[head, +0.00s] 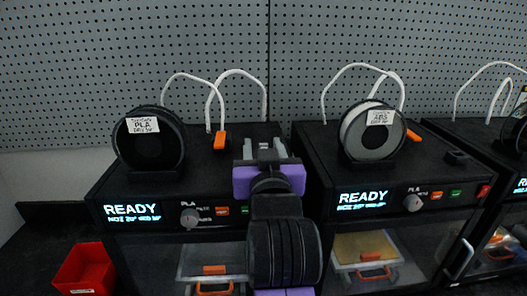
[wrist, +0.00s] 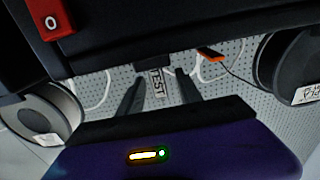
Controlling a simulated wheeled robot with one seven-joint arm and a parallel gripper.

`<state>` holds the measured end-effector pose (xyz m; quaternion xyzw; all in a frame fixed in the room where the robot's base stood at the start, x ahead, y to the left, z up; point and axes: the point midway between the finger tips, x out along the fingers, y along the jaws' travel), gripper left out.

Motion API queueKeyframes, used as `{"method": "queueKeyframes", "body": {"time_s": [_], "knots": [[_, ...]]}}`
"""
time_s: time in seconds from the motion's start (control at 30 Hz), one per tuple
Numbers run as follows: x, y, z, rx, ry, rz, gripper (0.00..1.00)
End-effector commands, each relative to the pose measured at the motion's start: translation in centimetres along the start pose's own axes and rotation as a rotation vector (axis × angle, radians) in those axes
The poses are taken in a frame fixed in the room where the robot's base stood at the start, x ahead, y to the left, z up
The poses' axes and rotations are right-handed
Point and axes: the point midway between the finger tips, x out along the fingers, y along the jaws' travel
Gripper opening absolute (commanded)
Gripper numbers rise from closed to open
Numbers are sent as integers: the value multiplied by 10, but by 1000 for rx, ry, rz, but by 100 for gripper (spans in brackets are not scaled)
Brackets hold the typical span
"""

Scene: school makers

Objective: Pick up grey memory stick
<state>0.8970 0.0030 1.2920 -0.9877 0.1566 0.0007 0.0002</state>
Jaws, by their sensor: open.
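A small dark block (wrist: 150,66) sits right beside the tag at the edge of a dark housing. No grey memory stick can be made out for sure; I cannot tell whether the tagged piece is it. I cannot tell whether the fingers touch it.
A left printer (head: 145,190) and a right printer (head: 330,178) carry filament spools, white tubes and READY displays. A red bin (head: 85,270) stands at lower left. A perforated wall (head: 230,50) closes off the back. A red switch (wrist: 52,18) shows in the wrist view.

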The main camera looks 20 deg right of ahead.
Motion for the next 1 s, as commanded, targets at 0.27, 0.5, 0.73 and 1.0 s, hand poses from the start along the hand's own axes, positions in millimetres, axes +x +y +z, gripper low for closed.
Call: {"method": "queueKeyframes", "body": {"time_s": [0.27,0.5,0.73,1.0], "knots": [[23,0,0,0,0,0,42],[23,0,0,0,1,0,30],[23,0,0,0,1,0,0],[23,0,0,0,1,0,0]]}}
